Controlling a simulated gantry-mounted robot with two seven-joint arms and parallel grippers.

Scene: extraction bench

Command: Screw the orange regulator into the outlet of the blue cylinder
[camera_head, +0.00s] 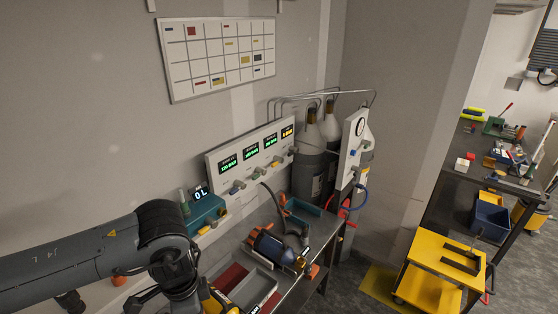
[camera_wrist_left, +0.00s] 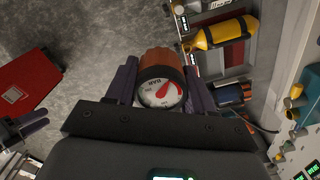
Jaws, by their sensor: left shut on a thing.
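The orange regulator (camera_wrist_left: 153,62), with a round white gauge and red marking, is between the purple-grey fingers of my left gripper (camera_wrist_left: 158,78), which is shut on it. In the head view, my left arm comes in from the left and its wrist is low at the bench's near end; the regulator cannot be made out there. The blue cylinder (camera_head: 268,246) lies on its side on the bench, to the right of my left wrist. It also shows in the left wrist view (camera_wrist_left: 232,94), apart from the regulator. Its outlet is not clear. A dark gripper-like part (camera_wrist_left: 25,130) shows at the left wrist view's left edge, possibly my right gripper; its jaws are unclear.
A yellow cylinder (camera_wrist_left: 222,33) lies near the blue one. A grey tray (camera_head: 254,289) is on the bench. A panel with lit displays (camera_head: 250,156) stands behind, with tall grey cylinders (camera_head: 308,165) to its right. A yellow cart (camera_head: 440,262) stands further right.

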